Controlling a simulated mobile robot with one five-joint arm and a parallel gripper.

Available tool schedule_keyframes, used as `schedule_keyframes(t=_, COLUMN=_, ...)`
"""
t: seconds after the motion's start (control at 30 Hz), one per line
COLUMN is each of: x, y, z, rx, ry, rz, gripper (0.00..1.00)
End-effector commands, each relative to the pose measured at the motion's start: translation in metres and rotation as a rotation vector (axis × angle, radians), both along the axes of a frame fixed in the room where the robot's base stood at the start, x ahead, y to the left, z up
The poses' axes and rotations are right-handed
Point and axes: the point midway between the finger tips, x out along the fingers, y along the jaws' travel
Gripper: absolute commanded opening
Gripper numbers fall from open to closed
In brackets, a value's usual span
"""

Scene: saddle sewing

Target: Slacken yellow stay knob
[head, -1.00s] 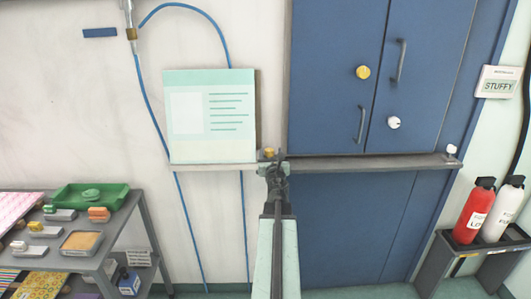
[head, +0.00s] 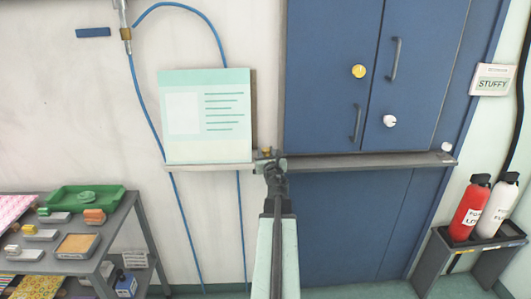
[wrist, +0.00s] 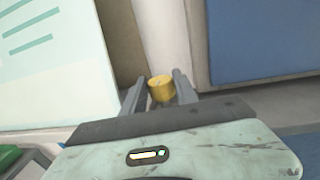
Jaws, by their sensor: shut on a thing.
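A small yellow knob (head: 266,152) sits by the ledge between the pale green board and the blue cabinet, just beyond my gripper (head: 269,160) in the head view. In the wrist view the yellow knob (wrist: 160,88) lies between the two grey fingers of my gripper (wrist: 159,84), which is shut on it. The knob's lower part is hidden by the gripper body. A second, larger yellow knob (head: 359,71) is on the blue cabinet door, well above and to the right of my gripper.
A grey ledge (head: 360,163) runs under the pale green board (head: 207,115) and the blue cabinet (head: 325,90). A white knob (head: 389,121) is on the cabinet. A grey shelf cart (head: 105,262) stands left. Red and white bottles (head: 469,208) stand right. A blue hose hangs left.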

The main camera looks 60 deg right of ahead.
Motion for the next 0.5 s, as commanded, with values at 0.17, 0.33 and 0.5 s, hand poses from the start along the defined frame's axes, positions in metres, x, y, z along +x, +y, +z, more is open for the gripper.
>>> schedule_keyframes(t=0.17, x=-0.002, y=-0.0021, z=-0.0009, rx=0.0, ry=0.0, rz=0.111, gripper=0.0)
schedule_keyframes(t=0.33, x=-0.0036, y=-0.0059, z=-0.0011, rx=0.0, ry=0.001, rz=0.258, gripper=0.0)
schedule_keyframes(t=0.5, x=-0.004, y=-0.0091, z=-0.0013, rx=0.0, ry=0.001, rz=0.42, gripper=0.0)
